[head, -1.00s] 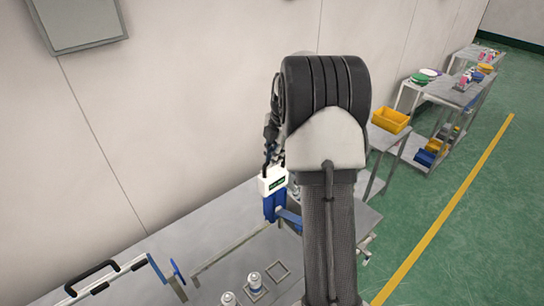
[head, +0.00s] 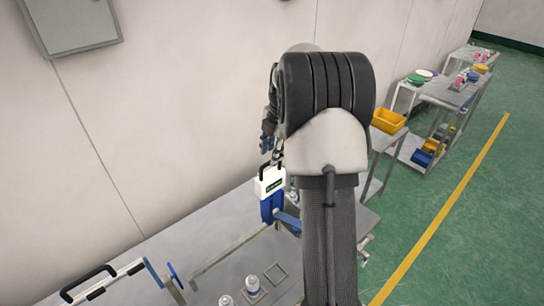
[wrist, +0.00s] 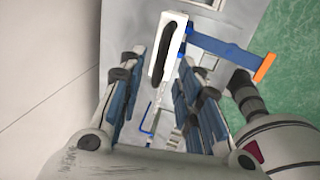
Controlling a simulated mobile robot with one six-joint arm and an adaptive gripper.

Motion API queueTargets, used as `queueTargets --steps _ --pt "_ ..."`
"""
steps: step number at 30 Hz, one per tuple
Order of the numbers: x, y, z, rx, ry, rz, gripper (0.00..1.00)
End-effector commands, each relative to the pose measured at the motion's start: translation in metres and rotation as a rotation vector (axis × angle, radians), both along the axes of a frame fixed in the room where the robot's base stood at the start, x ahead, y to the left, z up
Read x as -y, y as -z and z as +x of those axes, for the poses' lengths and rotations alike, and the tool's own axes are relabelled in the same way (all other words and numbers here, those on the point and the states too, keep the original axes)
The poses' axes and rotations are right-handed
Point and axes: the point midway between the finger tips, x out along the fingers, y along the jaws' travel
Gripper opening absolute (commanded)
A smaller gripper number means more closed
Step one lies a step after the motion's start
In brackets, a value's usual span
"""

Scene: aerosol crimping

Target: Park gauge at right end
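The gauge, which I take to be the white box with a black handle and a small dark display (head: 270,184), is upright near the far right end of the bench (head: 200,232). It shows directly above a blue block (head: 270,208); whether it rests on it is hard to tell. My gripper (head: 268,143) is above the handle, apart from it, and partly hidden by my arm. In the wrist view the gauge's white top and black handle (wrist: 165,50) lie beyond and between the spread fingers of my gripper (wrist: 160,95), which are open and empty.
A black-handled frame (head: 92,284) with blue parts lies at the front left. A blue bar with an orange end (wrist: 264,67) juts out beside the gauge. The wall is close on the left. A yellow bin (head: 388,121) stands farther right.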

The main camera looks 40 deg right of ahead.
Motion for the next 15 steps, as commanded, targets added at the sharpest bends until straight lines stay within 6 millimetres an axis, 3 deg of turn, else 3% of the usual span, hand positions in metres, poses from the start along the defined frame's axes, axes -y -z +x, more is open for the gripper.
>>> queueTargets --steps 6,15 --pt "0.001 -0.049 -0.009 0.003 0.001 -0.003 0.31" --pt "0.0 -0.084 -0.017 0.0 0.0 -0.002 0.31"
